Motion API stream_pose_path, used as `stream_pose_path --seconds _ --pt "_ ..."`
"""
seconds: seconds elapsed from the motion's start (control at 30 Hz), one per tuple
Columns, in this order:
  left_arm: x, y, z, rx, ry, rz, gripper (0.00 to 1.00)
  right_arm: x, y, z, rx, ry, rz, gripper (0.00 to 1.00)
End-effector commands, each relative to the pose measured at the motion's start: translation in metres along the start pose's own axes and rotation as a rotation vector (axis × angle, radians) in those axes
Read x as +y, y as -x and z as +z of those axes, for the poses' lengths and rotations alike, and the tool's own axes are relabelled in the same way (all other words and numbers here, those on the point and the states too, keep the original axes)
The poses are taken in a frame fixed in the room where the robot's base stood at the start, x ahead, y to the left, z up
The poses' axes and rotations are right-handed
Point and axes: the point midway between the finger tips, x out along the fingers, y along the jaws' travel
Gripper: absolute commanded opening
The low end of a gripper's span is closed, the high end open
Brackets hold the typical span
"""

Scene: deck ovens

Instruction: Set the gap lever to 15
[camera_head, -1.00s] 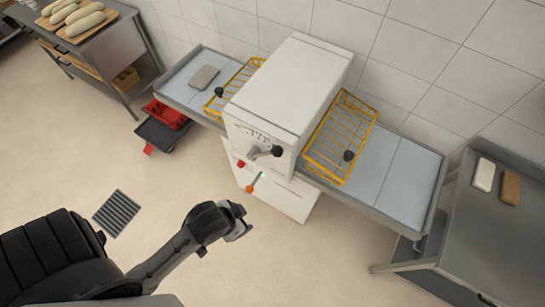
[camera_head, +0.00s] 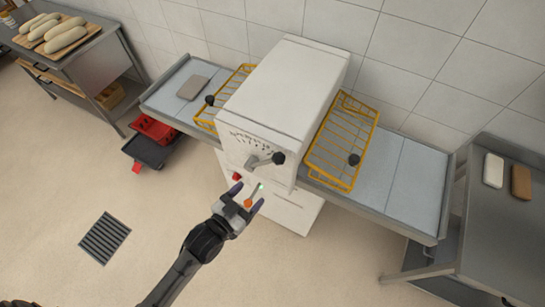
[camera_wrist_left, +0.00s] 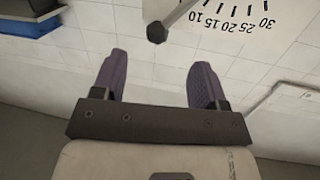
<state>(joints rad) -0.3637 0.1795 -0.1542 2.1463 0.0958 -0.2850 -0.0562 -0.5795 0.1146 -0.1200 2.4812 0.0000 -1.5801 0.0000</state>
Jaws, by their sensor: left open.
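The gap lever is a grey arm with a black knob (camera_head: 278,158) on the front of the white machine (camera_head: 283,85). In the head view it points right, below a curved scale (camera_head: 250,140). In the left wrist view the knob (camera_wrist_left: 157,32) is at the top, beside scale numbers 10 to 30 (camera_wrist_left: 232,22); 10 is the number nearest the lever. The exact reading cannot be told. My left gripper (camera_head: 247,197) is open and empty, below the lever in the head view. Its purple fingers (camera_wrist_left: 157,80) are apart from the knob. My right gripper is not in view.
A small orange-knobbed lever (camera_head: 248,203) appears between my left fingertips in the head view; contact cannot be told. A red button (camera_head: 237,176) is near. Yellow wire guards (camera_head: 340,140) flank the machine. A steel table (camera_head: 490,240) stands right.

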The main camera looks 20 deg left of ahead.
Motion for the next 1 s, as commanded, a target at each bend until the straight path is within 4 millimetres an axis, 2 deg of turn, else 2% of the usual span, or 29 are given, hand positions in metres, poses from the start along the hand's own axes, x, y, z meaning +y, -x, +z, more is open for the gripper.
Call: stream_pose_path --seconds 0.1,0.27,0.7,1.0 --pt "-0.001 0.000 -0.011 0.070 -0.005 -0.004 0.67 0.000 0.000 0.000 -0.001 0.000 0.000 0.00" --pt "-0.001 -0.008 -0.019 0.104 -0.010 -0.007 0.67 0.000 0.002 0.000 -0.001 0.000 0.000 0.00" --pt "-0.002 -0.085 -0.028 0.103 -0.013 -0.005 0.67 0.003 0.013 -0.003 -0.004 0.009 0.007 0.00" --pt "-0.001 -0.124 -0.030 0.101 -0.013 -0.004 0.67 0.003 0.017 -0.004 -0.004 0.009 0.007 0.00"
